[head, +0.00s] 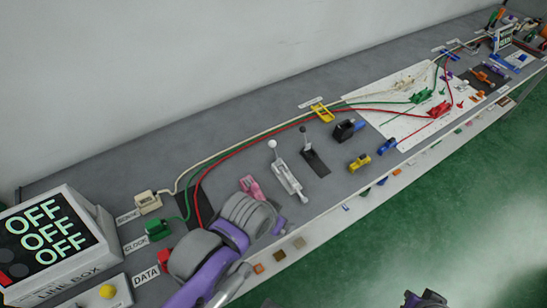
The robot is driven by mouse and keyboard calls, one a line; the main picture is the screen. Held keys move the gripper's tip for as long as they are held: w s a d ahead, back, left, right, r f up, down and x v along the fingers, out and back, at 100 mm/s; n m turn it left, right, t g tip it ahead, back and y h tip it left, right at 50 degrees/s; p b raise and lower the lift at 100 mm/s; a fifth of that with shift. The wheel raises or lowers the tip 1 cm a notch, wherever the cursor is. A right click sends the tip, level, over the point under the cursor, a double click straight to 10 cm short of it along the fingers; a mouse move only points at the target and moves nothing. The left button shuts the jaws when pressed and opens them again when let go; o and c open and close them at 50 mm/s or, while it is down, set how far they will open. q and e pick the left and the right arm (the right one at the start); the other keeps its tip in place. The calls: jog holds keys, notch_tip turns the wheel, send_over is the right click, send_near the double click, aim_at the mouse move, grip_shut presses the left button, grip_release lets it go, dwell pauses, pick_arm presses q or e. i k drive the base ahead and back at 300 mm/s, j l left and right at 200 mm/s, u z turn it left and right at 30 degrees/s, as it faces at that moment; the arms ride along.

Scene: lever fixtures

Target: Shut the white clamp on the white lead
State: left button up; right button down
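The white lead (248,142) leaves a cream block (147,203) at the left and runs along the back of the bench to the white sheet (395,132). A pale clamp-like shape (404,82) lies on the sheet near the white lead's far stretch. It is small and nearly the sheet's colour, so I cannot tell its jaws or whether the lead is in it. My arm links cross the lower left middle; no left gripper shows clearly. A dark and purple part at the bottom edge looks like my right gripper (425,299), away from the bench; its fingers are unclear.
A green clamp (421,96) and red clamp (441,109) lie on the sheet, with green and red leads. A yellow bracket (322,112), levers (287,180) and small blocks stand nearer. A line box (52,240) reads OFF three times. Tools crowd the far end.

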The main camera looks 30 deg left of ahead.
aim_at(272, 142)
jog(key=u, duration=1.2)
